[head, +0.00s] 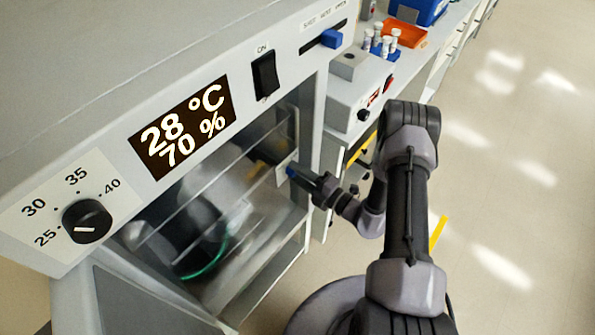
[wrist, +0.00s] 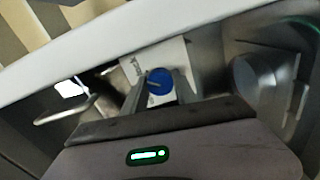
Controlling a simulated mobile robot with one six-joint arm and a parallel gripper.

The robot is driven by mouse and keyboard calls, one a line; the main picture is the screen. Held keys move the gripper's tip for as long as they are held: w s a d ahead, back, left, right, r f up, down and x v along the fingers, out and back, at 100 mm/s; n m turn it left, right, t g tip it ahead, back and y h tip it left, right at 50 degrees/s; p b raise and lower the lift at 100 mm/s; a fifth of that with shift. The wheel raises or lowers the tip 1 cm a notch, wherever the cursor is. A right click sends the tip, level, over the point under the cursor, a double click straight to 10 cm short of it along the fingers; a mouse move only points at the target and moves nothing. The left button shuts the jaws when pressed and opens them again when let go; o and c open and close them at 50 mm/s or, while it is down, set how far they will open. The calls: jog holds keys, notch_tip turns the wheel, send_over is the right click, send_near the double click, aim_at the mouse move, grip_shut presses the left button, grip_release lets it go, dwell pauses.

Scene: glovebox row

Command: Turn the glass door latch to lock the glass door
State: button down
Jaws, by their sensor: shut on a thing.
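The glass door (head: 190,225) fills the front of the cabinet under the display panel and looks closed, with reflections across it. The glass door latch (wrist: 159,82) is a blue round knob on a white plate with small lettering, partly hidden by my fingers. In the head view the latch (head: 291,172) is a small blue spot at the door's right side. My gripper (head: 297,175) reaches it from the right. In the wrist view my gripper (wrist: 158,88) has its two fingers on either side of the knob, shut on it. The lettering is too blurred to read fully.
A control panel above the door carries a dial (head: 87,220), a display (head: 182,127) reading 28 °C and 70 %, a black ON switch (head: 265,75) and a blue slider (head: 331,38). A grey box (head: 360,95), vials (head: 382,42) and an orange tray (head: 405,34) stand further right. Floor at right is clear.

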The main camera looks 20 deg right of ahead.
jog(key=shift+m, duration=0.7)
jog(key=c, duration=1)
grip_release()
jog(key=p+v, duration=0.3)
jog(key=v, duration=1.4)
jog(key=shift+s, duration=0.2)
jog(key=shift+d, duration=0.1)
